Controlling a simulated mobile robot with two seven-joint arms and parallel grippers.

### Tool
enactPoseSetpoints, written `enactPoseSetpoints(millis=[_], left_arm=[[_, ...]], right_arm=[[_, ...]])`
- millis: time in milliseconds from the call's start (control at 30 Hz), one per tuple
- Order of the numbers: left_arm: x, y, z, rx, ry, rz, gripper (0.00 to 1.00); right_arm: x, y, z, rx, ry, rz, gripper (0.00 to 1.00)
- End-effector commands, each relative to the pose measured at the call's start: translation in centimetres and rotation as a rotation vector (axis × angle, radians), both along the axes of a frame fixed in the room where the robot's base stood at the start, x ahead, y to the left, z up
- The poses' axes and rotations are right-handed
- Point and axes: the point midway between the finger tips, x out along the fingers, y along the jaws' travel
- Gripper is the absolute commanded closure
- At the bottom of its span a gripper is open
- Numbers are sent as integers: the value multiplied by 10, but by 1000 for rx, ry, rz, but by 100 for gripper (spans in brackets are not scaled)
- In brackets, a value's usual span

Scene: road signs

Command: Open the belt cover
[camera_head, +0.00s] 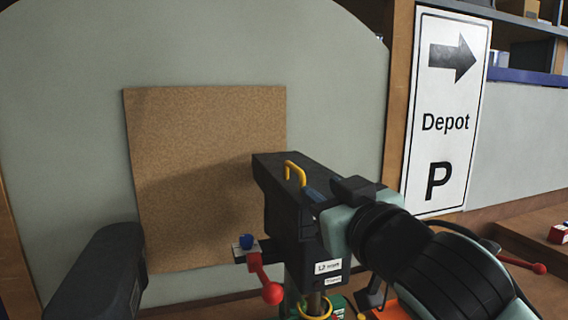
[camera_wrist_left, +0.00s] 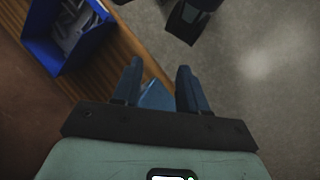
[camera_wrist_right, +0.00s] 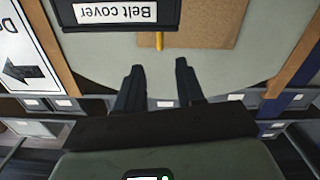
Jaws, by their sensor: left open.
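The belt cover (camera_head: 285,195) is a dark box-like housing in the middle of the head view, with a yellow handle (camera_head: 295,172) on top. In the right wrist view the belt cover (camera_wrist_right: 105,15) appears upside down with its "Belt cover" label, and the yellow handle (camera_wrist_right: 159,40) shows beyond the fingertips, between their lines. My right gripper (camera_wrist_right: 158,66) is open and empty; in the head view it (camera_head: 316,196) is close beside the handle, and contact cannot be told.
A red-knobbed lever (camera_head: 270,290) and a blue knob (camera_head: 246,241) sit at the housing's lower left. A cork board (camera_head: 190,150) and a Depot sign (camera_head: 440,120) stand behind.

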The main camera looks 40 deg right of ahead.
Motion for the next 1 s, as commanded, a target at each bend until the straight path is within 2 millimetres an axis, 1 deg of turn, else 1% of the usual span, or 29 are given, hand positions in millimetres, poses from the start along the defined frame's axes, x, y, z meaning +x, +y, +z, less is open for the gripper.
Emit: enactPoseSetpoints(millis=[133,233,500,700,833,1000], left_arm=[[1,0,3,0,-1,1,57],[5,0,8,0,-4,0,57],[24,0,31,0,-27,0,57],[39,0,45,1,-43,1,57],[45,0,50,1,-50,0,57],[46,0,51,0,-52,1,57]], right_arm=[[8,-2,0,0,1,1,62],[22,-7,0,2,2,1,62],[77,-23,2,0,1,0,62],[110,-34,2,0,-1,0,62],[122,-38,1,1,-1,0,62],[128,-40,0,1,0,0,62]])
